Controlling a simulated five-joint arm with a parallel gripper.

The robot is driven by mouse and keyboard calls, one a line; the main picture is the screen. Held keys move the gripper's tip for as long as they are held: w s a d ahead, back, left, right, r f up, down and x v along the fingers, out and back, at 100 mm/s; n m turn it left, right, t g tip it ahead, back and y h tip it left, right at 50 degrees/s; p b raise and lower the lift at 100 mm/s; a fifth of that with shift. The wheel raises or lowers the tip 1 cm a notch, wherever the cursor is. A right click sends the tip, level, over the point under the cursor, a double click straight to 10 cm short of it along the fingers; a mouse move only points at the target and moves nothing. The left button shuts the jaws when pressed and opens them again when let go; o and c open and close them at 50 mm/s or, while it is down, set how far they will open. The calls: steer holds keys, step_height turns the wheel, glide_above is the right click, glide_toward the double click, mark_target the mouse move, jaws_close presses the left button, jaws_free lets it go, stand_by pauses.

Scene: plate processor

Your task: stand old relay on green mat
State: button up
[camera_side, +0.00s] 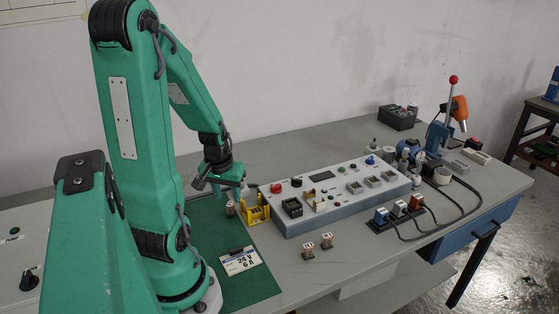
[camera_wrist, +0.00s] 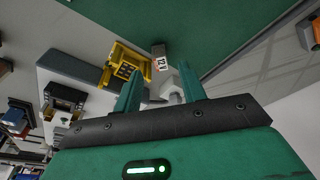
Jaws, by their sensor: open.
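A small relay (camera_side: 230,208) stands at the green mat's edge, beside the yellow holder (camera_side: 256,211). In the wrist view this relay (camera_wrist: 160,58) shows a 12 V label, just beyond my fingertips. I cannot tell for certain that it is the old relay. My gripper (camera_side: 228,183) is open above the mat, higher than the relay and apart from it. Its two fingers (camera_wrist: 159,76) also show in the wrist view. A pale, unclear part (camera_wrist: 172,89) shows between them. The green mat (camera_side: 250,287) lies beside my base, with open room at its front.
A card (camera_side: 240,260) reading 24 V 6 A lies on the mat with a dark block at its back. A grey console (camera_side: 346,205) with buttons and sockets stands to the right. Two small relays (camera_side: 308,251) (camera_side: 327,240) stand on the bare table in front of it.

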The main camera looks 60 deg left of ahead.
steer(key=w+v, duration=0.1)
steer(key=v, duration=0.6)
steer(key=shift+s+r, duration=0.25)
steer(key=shift+s, duration=0.2)
stand_by(0.4)
steer(key=w+d+r+m+t, duration=0.1)
steer(key=d+r+m, duration=0.2)
steer(key=d, duration=0.4)
steer(key=w+d+r+m+t+h, duration=0.1)
steer(key=w+d+r+m, duration=0.1)
steer(key=d, duration=0.5)
steer(key=w+d+r+m+t, duration=0.2)
steer(key=d+r+m, duration=0.2)
steer(key=d+r, duration=0.1)
steer(key=shift+d+r+m+h, duration=0.4)
steer(key=shift+d, duration=0.5)
